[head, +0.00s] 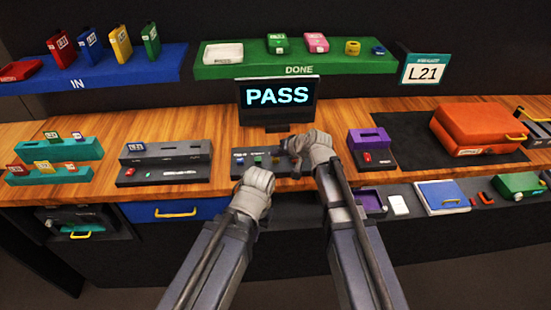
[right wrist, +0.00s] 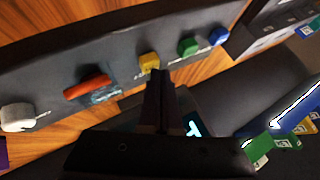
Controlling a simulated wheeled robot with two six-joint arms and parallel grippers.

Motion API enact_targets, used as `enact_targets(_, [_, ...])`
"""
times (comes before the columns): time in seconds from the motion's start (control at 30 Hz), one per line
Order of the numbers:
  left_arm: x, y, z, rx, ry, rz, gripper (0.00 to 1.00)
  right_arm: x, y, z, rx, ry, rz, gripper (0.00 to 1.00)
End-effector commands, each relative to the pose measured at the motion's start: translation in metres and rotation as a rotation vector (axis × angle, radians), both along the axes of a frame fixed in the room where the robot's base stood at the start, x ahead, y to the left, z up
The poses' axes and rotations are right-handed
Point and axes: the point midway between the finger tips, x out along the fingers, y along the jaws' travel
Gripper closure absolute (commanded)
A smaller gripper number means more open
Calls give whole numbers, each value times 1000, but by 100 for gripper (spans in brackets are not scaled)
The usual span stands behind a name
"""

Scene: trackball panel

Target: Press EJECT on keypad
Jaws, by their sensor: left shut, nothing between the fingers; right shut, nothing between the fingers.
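The dark control panel (head: 248,168) stands in front of the screen. It carries a blue button (right wrist: 218,37), a green button (right wrist: 188,46), a yellow button (right wrist: 149,62), a red lever-like piece (right wrist: 88,86) and a pale rounded knob (right wrist: 18,117). Their small labels are too blurred to read, so I cannot tell which is EJECT. My right gripper (right wrist: 161,74) is shut and empty, its tips close to the yellow button; I cannot tell whether they touch. It hides the panel's right part in the head view. My left gripper (head: 242,187) is shut and empty at the panel's front left.
The screen (head: 277,95) reads PASS. A grey slotted block (head: 165,151) stands left of the panel and a purple block (head: 370,139) right of it. An orange case (head: 480,128) lies further right. A blue IN shelf (head: 100,74) and green DONE shelf (head: 350,66) are behind.

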Motion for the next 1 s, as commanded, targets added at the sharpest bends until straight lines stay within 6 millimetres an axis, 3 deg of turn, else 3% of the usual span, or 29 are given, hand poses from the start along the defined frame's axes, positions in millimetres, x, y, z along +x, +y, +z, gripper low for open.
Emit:
enact_targets(0.57, [0,0,-7,0,0,0,100,0,0,-7,0,0,0,100])
enact_targets(1.0, [0,0,-1,0,0,0,100,0,0,-1,0,1,1,100])
